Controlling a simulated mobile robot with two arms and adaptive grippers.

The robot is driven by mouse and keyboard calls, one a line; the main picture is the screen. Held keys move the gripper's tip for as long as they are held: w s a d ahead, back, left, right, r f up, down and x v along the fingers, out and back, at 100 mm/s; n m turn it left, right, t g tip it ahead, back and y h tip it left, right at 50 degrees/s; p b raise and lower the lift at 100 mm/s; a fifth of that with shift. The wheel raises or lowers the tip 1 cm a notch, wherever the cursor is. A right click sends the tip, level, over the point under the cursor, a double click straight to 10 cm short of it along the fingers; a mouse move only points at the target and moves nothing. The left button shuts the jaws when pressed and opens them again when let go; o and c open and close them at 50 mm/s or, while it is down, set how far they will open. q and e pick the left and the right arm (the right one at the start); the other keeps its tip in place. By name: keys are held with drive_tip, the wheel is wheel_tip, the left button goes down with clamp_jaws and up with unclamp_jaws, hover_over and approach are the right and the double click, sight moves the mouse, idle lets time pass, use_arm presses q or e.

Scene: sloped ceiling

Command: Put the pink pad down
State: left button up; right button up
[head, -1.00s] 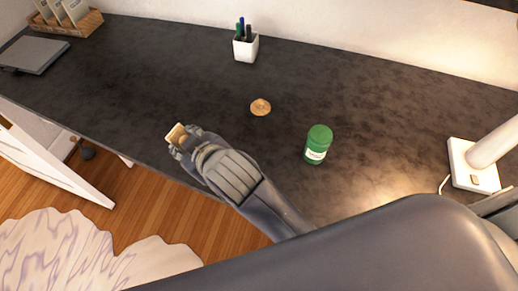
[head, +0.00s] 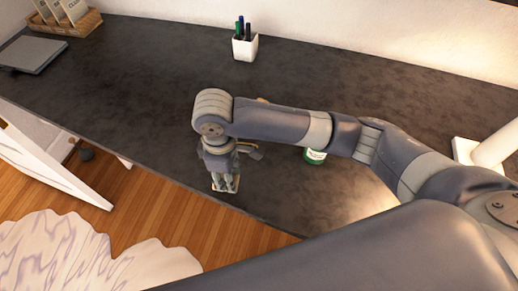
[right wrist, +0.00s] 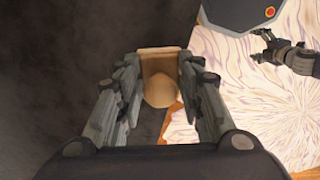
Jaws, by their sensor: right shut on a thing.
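My right gripper (head: 225,187) points down near the front edge of the dark desk (head: 130,95). It is shut on a small tan-pink pad (right wrist: 158,62), whose flat face shows between the fingers in the right wrist view. A rounded tan shape (right wrist: 160,91) shows against the pad; I cannot tell whether it is part of it. In the head view the pad is mostly hidden by the fingers, and whether it touches the desk is unclear. My left gripper (right wrist: 262,46) shows in the right wrist view over the rug, open and empty.
A green jar (head: 315,156) and a round tan disc (head: 262,100) are partly hidden by my right arm. A white pen cup (head: 245,47) stands at the back, a lamp (head: 490,145) at the right, a laptop (head: 33,54) at the left. The left-middle desk is clear.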

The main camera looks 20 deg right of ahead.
use_arm(q)
drive_tip(key=shift+a, duration=0.4)
use_arm(e)
drive_tip(key=w+d, duration=0.2)
drive_tip(key=d, duration=0.1)
drive_tip(key=w+d+p, duration=0.1)
drive_tip(key=w+d, duration=0.2)
drive_tip(key=w+d+f+p, duration=0.1)
drive_tip(key=w+d, duration=0.2)
drive_tip(key=shift+w+d+f, duration=0.1)
drive_tip(key=shift+w+d, duration=0.35)
drive_tip(key=shift+w, duration=0.05)
drive_tip(key=shift+w+d+p, duration=0.4)
drive_tip(key=shift+w+d, duration=0.35)
drive_tip(key=shift+d, duration=0.1)
wheel_tip(320, 180, down, 2)
drive_tip(key=shift+d+f+p, duration=0.1)
drive_tip(key=shift+p, duration=0.75)
drive_tip(key=shift+f, duration=0.55)
use_arm(q)
drive_tip(key=r, duration=0.4)
drive_tip(key=shift+s+d+r, duration=0.1)
drive_tip(key=shift+d+r, duration=0.15)
drive_tip(key=shift+r, duration=0.15)
